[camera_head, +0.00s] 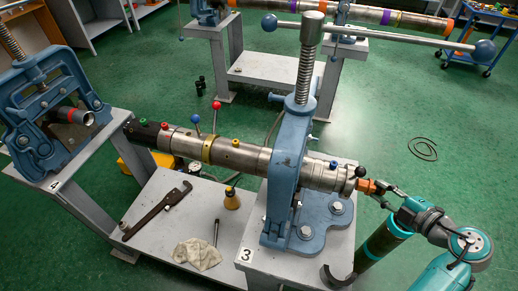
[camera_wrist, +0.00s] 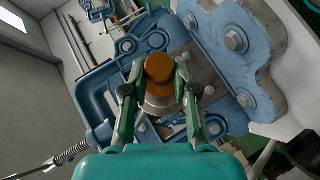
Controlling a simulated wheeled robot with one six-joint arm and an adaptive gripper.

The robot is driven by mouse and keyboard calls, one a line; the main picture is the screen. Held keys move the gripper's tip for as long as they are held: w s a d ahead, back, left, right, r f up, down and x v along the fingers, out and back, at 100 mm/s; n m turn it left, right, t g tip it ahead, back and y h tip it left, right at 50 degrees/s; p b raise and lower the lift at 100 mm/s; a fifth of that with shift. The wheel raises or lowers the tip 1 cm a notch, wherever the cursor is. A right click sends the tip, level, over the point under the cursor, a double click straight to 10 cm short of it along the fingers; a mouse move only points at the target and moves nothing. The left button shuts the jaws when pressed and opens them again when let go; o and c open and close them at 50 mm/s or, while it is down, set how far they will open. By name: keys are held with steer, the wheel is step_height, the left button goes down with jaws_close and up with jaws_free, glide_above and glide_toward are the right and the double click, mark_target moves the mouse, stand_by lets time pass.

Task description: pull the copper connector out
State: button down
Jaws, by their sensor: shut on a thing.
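The copper connector (camera_head: 371,186) is an orange-brown piece at the right end of the steel pipe tool (camera_head: 258,160), which lies through the blue pipe vise (camera_head: 289,148). In the wrist view the copper connector (camera_wrist: 159,69) is a rounded orange-brown cylinder against the steel end (camera_wrist: 158,106). My gripper (camera_head: 382,189) is at the connector from the right. In the wrist view my gripper (camera_wrist: 160,75) has one finger on each side of the connector, shut on it. The connector still lines up with the pipe tool; any gap between them cannot be made out.
Another blue vise (camera_head: 45,110) is at left.

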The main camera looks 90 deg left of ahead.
steer(key=shift+w+d, duration=0.15)
steer(key=shift+w, duration=0.35)
steer(key=shift+w+d, duration=0.15)
steer(key=shift+w, duration=0.35)
steer(key=w+d+r, duration=0.1)
steer(key=w+r, duration=0.3)
steer(key=r, duration=0.1)
steer(key=shift+w+d, duration=0.2)
steer(key=shift+w, duration=0.2)
